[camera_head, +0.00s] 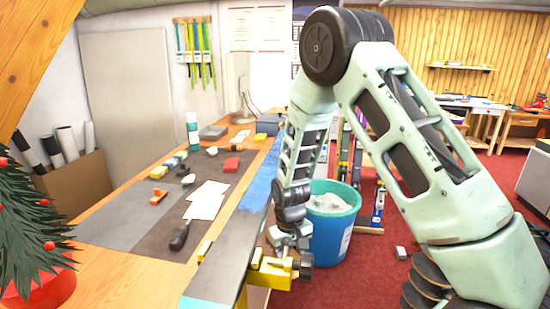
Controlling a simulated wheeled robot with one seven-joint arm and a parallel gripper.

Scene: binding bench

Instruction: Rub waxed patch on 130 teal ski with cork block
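A long ski (232,245) lies lengthwise along the right edge of the bench. Its near end is teal, its middle is dark, and a blue stretch (259,190) shows farther back. I cannot tell which part is waxed, and no 130 marking is readable. My gripper (283,240) hangs low beside the ski's right edge, just above a yellow clamp (272,268). Its fingers are small and partly merged with the clamp in the view, so their opening and any held thing cannot be made out. I cannot pick out a cork block with certainty.
A teal bin (331,225) stands right of my gripper. A small grey block (401,253) lies on the red floor.

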